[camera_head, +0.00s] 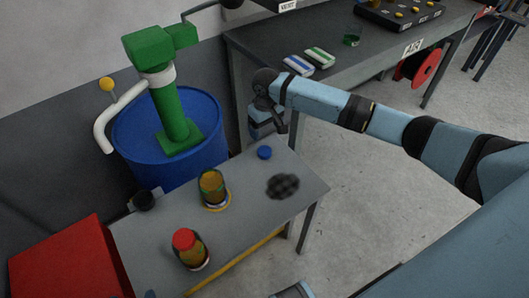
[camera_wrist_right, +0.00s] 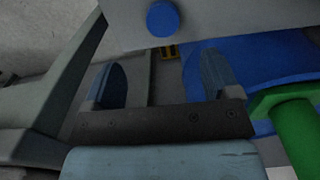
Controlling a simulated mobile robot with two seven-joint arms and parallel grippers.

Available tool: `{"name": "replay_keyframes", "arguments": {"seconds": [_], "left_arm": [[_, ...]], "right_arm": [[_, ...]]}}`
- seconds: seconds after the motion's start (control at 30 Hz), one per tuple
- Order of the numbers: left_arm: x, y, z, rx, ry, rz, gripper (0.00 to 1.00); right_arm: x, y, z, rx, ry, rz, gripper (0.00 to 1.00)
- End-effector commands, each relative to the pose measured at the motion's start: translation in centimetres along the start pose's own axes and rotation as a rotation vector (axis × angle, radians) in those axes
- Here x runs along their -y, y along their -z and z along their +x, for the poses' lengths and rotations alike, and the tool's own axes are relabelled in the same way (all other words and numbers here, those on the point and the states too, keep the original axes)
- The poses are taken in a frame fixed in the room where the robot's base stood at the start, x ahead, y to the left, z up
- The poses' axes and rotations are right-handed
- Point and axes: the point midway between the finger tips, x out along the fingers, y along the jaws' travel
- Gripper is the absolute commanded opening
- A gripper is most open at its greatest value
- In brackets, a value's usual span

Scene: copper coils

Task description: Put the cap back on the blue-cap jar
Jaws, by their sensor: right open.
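The blue cap (camera_head: 264,152) lies on the grey table (camera_head: 245,209) near its back edge; it also shows at the top of the right wrist view (camera_wrist_right: 163,18). An amber jar with an open-looking top (camera_head: 212,187) stands upright on a yellow ring mark, left of and in front of the cap. A second amber jar with a red cap (camera_head: 190,249) stands nearer the front. My right gripper (camera_head: 268,130) is just behind the cap, beyond the table's back edge. In the right wrist view its fingers (camera_wrist_right: 163,75) are apart and empty, with the cap beyond them.
A blue drum (camera_head: 130,140) with a green pump (camera_head: 170,110) stands behind. A red box (camera_head: 70,264) is at left. A dark workbench (camera_head: 345,70) stands further back.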

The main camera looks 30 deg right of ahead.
Motion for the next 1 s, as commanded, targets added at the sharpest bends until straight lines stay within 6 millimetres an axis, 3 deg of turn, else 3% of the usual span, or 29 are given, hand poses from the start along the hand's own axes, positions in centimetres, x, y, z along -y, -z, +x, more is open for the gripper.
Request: {"name": "replay_keyframes", "arguments": {"seconds": [0.1,0.23,0.77,1.0], "left_arm": [[0.0,-0.1,0.3,-0.012,-0.003,-0.002,0.77],[-0.1,0.5,0.2,-0.030,-0.007,-0.004,0.77],[-0.2,0.4,0.3,-0.031,-0.012,-0.006,0.77],[-0.2,-0.2,0.7,-0.042,-0.017,-0.014,0.77]], "right_arm": [[0.0,-0.1,2.9,0.002,0.000,0.000,0.82],[0.0,0.0,4.7,0.001,0.001,0.000,0.82],[0.1,0.1,5.9,0.000,0.001,-0.001,0.82],[0.3,0.3,9.3,0.001,0.000,0.000,0.82]]}}
